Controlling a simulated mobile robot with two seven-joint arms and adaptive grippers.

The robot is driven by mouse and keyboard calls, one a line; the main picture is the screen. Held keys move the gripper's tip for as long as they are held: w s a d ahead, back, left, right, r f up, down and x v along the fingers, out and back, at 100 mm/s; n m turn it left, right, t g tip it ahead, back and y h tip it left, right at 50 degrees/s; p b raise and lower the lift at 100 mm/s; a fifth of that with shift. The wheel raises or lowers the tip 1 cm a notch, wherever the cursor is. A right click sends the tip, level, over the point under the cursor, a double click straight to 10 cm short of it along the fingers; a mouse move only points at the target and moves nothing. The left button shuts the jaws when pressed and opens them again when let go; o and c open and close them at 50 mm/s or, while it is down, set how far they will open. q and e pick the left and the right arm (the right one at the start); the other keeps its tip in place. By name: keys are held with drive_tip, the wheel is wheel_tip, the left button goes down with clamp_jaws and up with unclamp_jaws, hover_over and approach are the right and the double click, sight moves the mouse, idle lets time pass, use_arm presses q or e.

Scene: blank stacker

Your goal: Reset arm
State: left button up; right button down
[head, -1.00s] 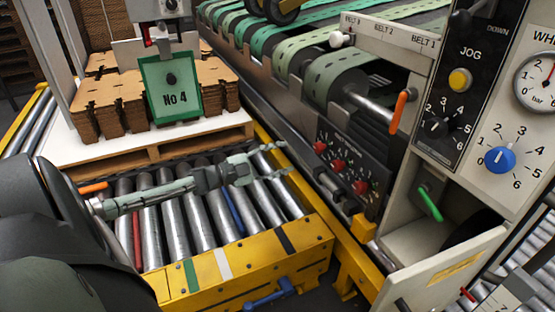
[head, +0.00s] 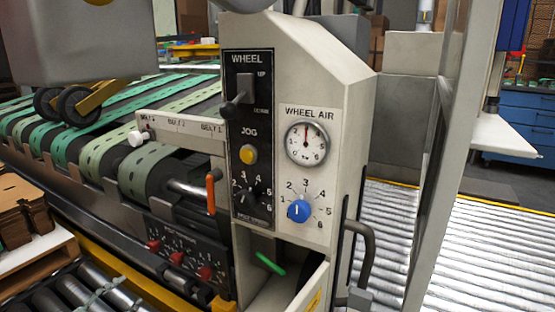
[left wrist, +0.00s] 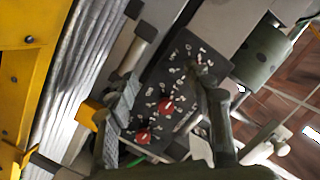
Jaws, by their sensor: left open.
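My right gripper is in neither view.
A grey control column (head: 310,90) with a gauge, a blue knob (head: 299,211) and an orange lever (head: 211,194) stands mid-picture. Green belts (head: 100,150) run at left. Cardboard blanks (head: 28,212) lie at far left. A roller conveyor (head: 470,260) at right is clear.

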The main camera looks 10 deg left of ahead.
use_arm(q)
drive_tip(key=s+d+f+n+g+y+p, duration=0.2)
drive_tip(key=s+d+f+n+g+y, duration=0.15)
drive_tip(key=d+f, duration=0.3)
drive_tip(key=s+d+f+n+g+p, duration=0.1)
drive_tip(key=s+d+f+n+g, duration=0.1)
drive_tip(key=s, duration=0.9)
drive_tip(key=s+d+f+n+g+y+p, duration=0.1)
drive_tip(key=s+d+f+n+g, duration=0.1)
drive_tip(key=s+d+n+g, duration=0.2)
drive_tip(key=s+d+g, duration=0.3)
drive_tip(key=s+d, duration=0.2)
drive_tip(key=s, duration=0.2)
drive_tip(key=shift+d+f, duration=0.15)
drive_tip(key=shift+d, duration=0.05)
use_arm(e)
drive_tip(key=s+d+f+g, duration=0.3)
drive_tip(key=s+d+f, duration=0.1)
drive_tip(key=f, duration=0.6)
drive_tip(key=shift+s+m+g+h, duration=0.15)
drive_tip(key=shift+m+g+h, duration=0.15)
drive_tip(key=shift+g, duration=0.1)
use_arm(q)
drive_tip(key=shift+s+n+g+y, duration=0.1)
drive_tip(key=shift+n+g+y, duration=0.15)
